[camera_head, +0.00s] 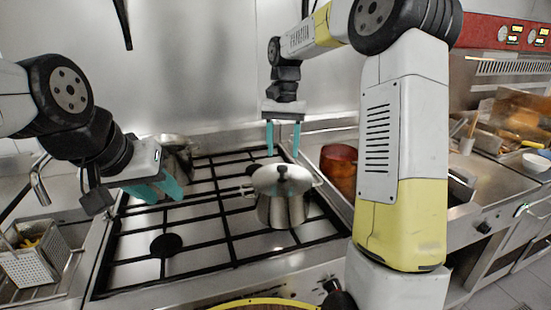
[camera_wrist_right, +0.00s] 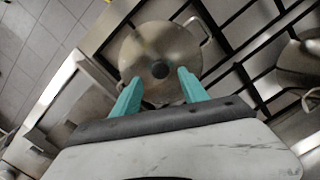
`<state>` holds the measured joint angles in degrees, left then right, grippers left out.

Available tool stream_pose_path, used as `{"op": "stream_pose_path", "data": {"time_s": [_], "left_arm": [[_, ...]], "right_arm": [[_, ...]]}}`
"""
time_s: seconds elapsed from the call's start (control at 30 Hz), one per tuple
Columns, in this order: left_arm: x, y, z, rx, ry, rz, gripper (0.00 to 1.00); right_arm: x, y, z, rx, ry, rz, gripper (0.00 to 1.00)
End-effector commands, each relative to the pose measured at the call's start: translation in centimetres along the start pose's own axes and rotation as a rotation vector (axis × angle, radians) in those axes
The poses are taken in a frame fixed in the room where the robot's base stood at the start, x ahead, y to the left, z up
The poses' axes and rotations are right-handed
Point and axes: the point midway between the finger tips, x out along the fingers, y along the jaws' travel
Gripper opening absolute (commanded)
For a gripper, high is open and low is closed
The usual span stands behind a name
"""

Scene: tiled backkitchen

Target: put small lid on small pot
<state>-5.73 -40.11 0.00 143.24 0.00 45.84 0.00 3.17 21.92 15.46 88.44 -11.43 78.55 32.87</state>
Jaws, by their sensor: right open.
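The small pot (camera_head: 283,212) is a steel pot standing on the hob, right of its middle. The small lid (camera_head: 265,181), steel with a black knob, lies over the pot's mouth and looks about level. In the right wrist view the lid (camera_wrist_right: 140,50) covers the pot, with a pot handle showing at its edge. My right gripper (camera_head: 283,138) is open and empty, above and behind the lid; its fingers (camera_wrist_right: 156,90) point toward the lid, apart from the knob. My left gripper (camera_head: 163,194) looks open and empty over the hob's left side.
Another steel pot (camera_head: 175,145) stands at the hob's back left, partly behind my left gripper. A copper-coloured pot (camera_head: 339,168) stands right of the hob. A perforated basket (camera_head: 34,264) is at the far left. The hob's front left (camera_head: 190,262) is clear.

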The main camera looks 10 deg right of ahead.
Motion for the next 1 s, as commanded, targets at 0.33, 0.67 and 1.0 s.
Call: {"op": "stream_pose_path", "data": {"time_s": [0.33, 0.67, 1.0], "left_arm": [[0.0, 0.0, 0.0, 0.000, 0.000, 0.000, 0.36], [0.0, 0.0, 0.0, 0.000, 0.000, 0.000, 0.36], [0.0, 0.0, 0.0, 0.000, 0.000, 0.000, 0.36]], "right_arm": [[-6.4, -0.1, 0.0, -0.002, 0.001, 0.000, 0.52], [-8.9, 1.5, 3.7, -0.070, 0.094, -0.030, 0.52], [-7.4, 6.9, 15.1, -0.260, 0.398, -0.149, 0.52]]}}
